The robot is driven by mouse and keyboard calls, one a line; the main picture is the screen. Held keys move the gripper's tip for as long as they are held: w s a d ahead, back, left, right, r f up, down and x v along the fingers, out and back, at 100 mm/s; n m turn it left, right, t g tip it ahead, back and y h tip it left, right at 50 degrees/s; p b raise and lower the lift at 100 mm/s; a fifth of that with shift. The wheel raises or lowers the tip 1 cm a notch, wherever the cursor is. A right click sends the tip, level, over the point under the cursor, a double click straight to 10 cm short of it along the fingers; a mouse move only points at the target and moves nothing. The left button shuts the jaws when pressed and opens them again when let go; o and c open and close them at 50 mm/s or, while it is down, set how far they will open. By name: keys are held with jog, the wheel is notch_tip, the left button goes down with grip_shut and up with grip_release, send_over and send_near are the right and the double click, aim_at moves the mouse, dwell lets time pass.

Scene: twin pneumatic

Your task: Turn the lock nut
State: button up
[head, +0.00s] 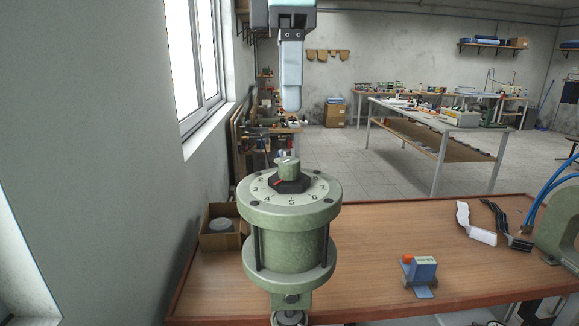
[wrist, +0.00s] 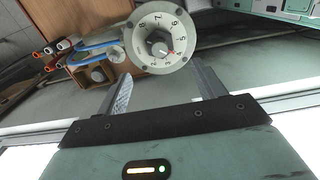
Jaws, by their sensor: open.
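The pneumatic unit (head: 290,240) is a green cylinder with a numbered dial plate (head: 313,190) on top. A dark hexagonal lock nut (head: 291,187) sits at the centre of the dial, under a small green knob (head: 288,168). A red mark shows beside the nut. My gripper (head: 291,105) hangs above the dial, pointing down, clear of the knob and nut. In the wrist view my gripper (wrist: 162,70) has its two fingers apart with nothing between them. The dial (wrist: 147,30) shows beyond the fingertips, with the knob (wrist: 159,49) at its centre; the nut is hard to make out there.
The unit stands at the front of a wooden bench (head: 370,250). A cardboard box (head: 222,240) is behind left of it, and a small blue device (head: 421,275) lies to the right. A wall with a window (head: 195,55) is close on the left.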

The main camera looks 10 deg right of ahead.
aim_at(290, 159)
notch_tip(290, 159, down, 11)
jog(key=shift+r, duration=0.1)
dwell(0.3)
jog(key=c, duration=1)
